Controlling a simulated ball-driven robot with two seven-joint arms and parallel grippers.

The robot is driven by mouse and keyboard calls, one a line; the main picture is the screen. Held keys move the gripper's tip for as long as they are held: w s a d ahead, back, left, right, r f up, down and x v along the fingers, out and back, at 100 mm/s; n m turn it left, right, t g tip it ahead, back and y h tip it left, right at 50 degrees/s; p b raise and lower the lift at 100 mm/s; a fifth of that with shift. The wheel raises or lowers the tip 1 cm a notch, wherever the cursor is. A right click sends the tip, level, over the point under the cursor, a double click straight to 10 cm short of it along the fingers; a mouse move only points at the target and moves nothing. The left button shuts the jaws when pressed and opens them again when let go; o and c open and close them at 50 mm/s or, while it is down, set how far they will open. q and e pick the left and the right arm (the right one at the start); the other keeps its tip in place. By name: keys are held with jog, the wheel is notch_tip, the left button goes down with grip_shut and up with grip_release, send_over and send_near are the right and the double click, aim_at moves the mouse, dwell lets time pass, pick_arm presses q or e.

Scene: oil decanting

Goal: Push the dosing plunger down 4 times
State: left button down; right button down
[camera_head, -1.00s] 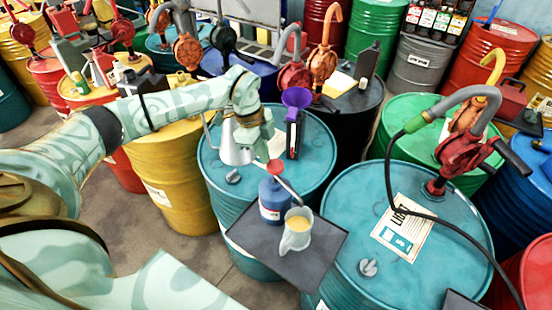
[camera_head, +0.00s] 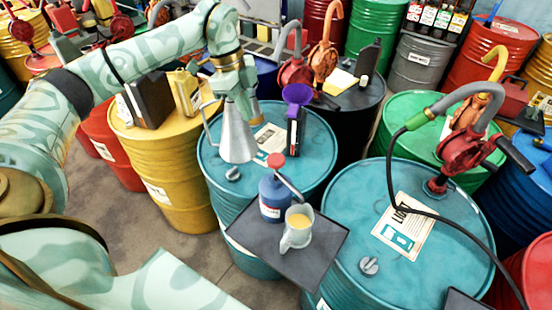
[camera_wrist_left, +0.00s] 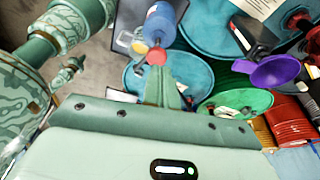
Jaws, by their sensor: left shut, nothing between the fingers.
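The dosing bottle (camera_head: 275,200) is blue with a red plunger head (camera_head: 276,160) and a thin spout reaching over the cup. It stands upright on a dark tray (camera_head: 318,262). A clear cup (camera_head: 297,230) with yellow liquid stands beside it. My left gripper (camera_head: 246,118) is shut and empty, pointing down, above and to the left of the plunger head, apart from it. In the left wrist view the red plunger head (camera_wrist_left: 157,57) shows just beyond the shut fingertips, with the blue bottle (camera_wrist_left: 160,22) behind it. My right gripper is not in view.
A silver metal cone-shaped vessel (camera_head: 238,146) stands behind the gripper on a teal drum (camera_head: 318,160). A purple funnel (camera_head: 297,94) is near the drum's back edge. At the right, a red pump (camera_head: 462,148) with a black hose tops another teal drum (camera_head: 335,215).

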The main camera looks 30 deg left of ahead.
pick_arm(q)
jog(key=shift+v, duration=2.1)
jog(key=d+f+y+p, duration=0.1)
jog(key=d+f, duration=0.5)
jog(key=f, duration=0.1)
jog(key=shift+w+d+y, duration=0.3)
jog(key=shift+w+d, duration=0.05)
jog(key=shift+d, duration=0.05)
jog(key=shift+f, duration=0.1)
